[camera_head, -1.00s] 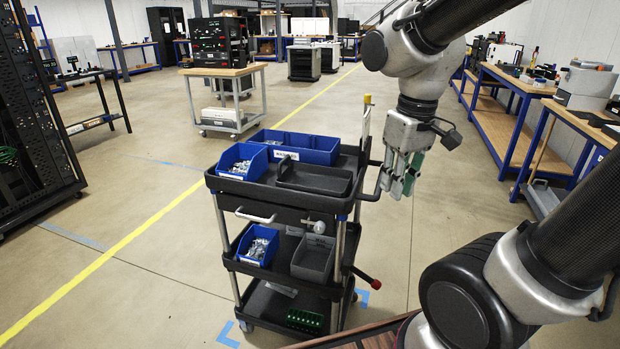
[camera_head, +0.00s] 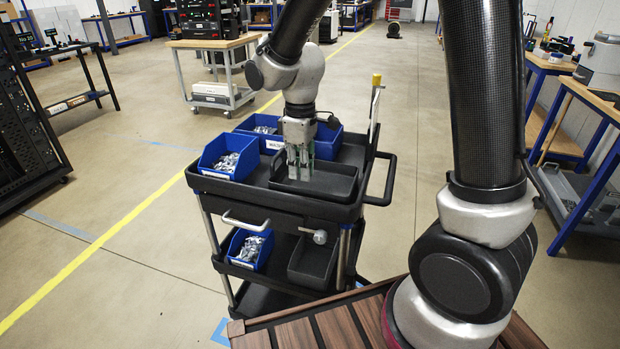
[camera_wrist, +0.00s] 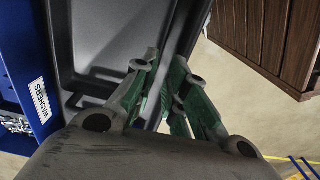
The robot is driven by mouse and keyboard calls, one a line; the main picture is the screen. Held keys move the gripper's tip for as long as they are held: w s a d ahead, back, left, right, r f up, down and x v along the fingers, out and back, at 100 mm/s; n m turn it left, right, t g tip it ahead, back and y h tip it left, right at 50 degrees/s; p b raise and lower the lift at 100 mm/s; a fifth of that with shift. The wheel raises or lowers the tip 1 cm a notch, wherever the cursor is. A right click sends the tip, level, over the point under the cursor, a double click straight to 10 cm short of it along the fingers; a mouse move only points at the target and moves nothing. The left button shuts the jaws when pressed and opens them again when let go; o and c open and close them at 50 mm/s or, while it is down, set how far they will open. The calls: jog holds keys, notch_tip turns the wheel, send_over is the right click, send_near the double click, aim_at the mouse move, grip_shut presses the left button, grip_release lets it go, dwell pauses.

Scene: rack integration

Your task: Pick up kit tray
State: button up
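The kit tray (camera_head: 338,187) is a shallow black tray lying flat on the top shelf of the black cart (camera_head: 267,204). My gripper (camera_head: 299,174) points down at the tray's near left part, with its fingertips at the tray. In the wrist view the tray (camera_wrist: 105,30) fills the upper left. My green-padded fingers (camera_wrist: 164,64) are on either side of the tray's side wall, with a narrow gap between the tips. I see no clear grip on the wall. The fingers hide part of the tray.
A blue bin of metal parts (camera_head: 228,155) stands left of the tray, and a blue bin labelled WASHERS (camera_wrist: 38,100) is close to my fingers. A yellow-topped post (camera_head: 376,98) rises at the cart's right. A slatted brown surface (camera_head: 300,330) is in front. Open floor lies right.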

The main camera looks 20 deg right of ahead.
aim_at(301, 190)
jog(key=f, duration=0.7)
jog(key=shift+w+f, duration=0.1)
jog(key=shift+w, duration=0.1)
grip_shut()
